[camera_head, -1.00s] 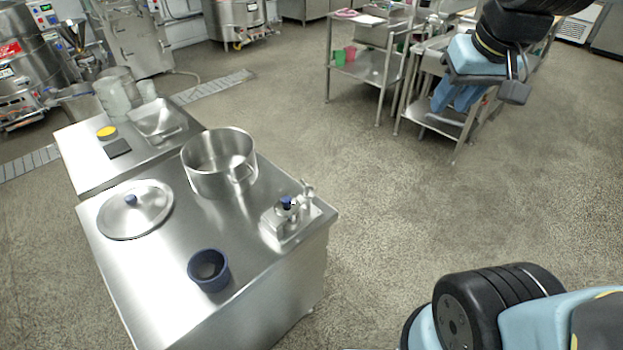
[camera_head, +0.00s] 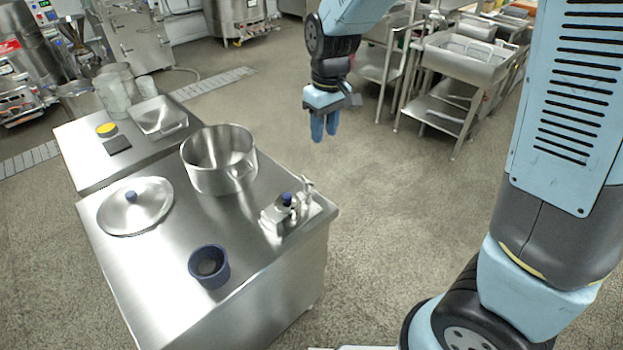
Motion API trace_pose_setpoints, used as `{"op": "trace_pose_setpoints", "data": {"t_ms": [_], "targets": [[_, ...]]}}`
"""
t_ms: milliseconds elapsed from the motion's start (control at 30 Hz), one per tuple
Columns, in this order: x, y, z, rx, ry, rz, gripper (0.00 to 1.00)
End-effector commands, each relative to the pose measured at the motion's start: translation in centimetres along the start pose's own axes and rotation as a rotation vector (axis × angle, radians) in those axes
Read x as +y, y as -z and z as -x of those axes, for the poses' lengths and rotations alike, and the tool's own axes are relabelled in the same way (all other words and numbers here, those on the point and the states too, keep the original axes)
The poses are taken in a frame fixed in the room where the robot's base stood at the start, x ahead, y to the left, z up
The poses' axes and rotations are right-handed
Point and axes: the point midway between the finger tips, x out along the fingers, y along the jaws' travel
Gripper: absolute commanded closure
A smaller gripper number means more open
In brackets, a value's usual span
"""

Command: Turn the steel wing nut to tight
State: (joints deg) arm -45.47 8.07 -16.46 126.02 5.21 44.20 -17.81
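A small steel clamp fixture (camera_head: 284,218) stands at the right edge of the steel table, with a blue-topped knob (camera_head: 286,199) on it. A small upright steel piece (camera_head: 308,188) at its right end looks like the wing nut, but it is too small to make out its wings or how tight it is. My gripper (camera_head: 324,138) hangs in the air above and behind the fixture, with its blue fingers pointing down. The fingers look slightly apart, with nothing between them. It touches nothing.
The steel table (camera_head: 150,270) also bears a large open pot (camera_head: 219,165), a lid (camera_head: 134,208) and a blue cup (camera_head: 208,267). A lower table (camera_head: 85,160) adjoins at the left. Steel carts (camera_head: 440,110) stand behind my gripper. Floor right of the table is clear.

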Motion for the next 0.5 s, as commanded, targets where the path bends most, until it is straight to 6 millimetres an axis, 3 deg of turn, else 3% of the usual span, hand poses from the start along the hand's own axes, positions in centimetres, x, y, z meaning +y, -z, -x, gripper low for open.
{"op": "trace_pose_setpoints", "data": {"t_ms": [200,500], "targets": [[-1.8,1.7,-2.6,-0.039,-0.011,0.065,0.65],[-2.0,1.8,-5.1,-0.047,-0.012,0.073,0.65]]}}
